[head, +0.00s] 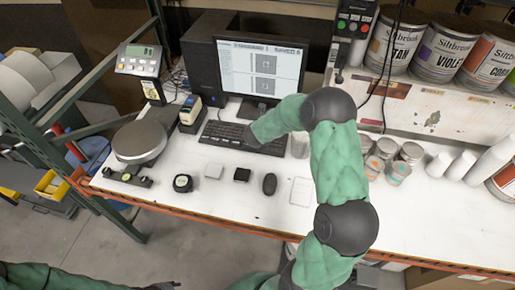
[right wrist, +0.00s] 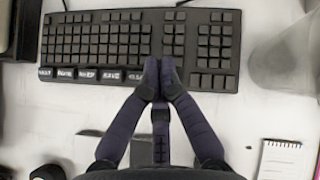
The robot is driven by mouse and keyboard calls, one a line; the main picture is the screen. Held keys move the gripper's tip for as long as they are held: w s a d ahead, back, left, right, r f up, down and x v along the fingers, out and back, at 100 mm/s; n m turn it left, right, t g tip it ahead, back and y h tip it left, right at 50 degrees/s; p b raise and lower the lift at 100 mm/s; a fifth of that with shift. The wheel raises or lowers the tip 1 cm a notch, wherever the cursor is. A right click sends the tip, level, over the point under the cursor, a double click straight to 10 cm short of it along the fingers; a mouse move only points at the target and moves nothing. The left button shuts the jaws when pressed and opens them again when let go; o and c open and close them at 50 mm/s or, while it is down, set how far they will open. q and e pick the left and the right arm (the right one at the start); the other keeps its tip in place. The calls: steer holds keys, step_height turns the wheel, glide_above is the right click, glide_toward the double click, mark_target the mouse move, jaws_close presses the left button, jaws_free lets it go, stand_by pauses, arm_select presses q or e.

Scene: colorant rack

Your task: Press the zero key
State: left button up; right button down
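A black keyboard (head: 222,131) lies on the white bench in front of the monitor. It fills the upper part of the right wrist view (right wrist: 100,42), with a number pad (right wrist: 216,45) at its right end; no zero legend is readable. My right gripper (right wrist: 158,72) is shut and empty, its fingertips together over the keyboard's near edge, left of the number pad. I cannot tell whether they touch it. A scale indicator (head: 138,61) with a green display and small keys stands at the back left. My left gripper (head: 166,286) barely shows at the bottom edge.
A round scale platform (head: 139,142) stands left of the keyboard. A mouse (head: 270,184), a notepad (head: 300,191) and a tape measure (head: 182,183) lie in front. A clear cup (right wrist: 286,55) stands close to the keyboard's right end. Small cans (head: 386,148) stand further right.

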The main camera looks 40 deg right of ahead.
step_height(320, 180, down, 6)
steer(key=b, duration=0.4)
steer(key=shift+r, duration=0.15)
steer(key=shift+f+b, duration=0.55)
stand_by(0.7)
steer(key=shift+f+b, duration=0.45)
steer(key=shift+b, duration=0.1)
steer(key=shift+f+b, duration=0.3)
steer(key=shift+b, duration=0.1)
stand_by(0.6)
steer(key=shift+r, duration=0.1)
steer(key=shift+r+p, duration=0.5)
steer(key=shift+r, duration=0.2)
steer(key=shift+r+p, duration=1.85)
steer(key=shift+r, duration=0.65)
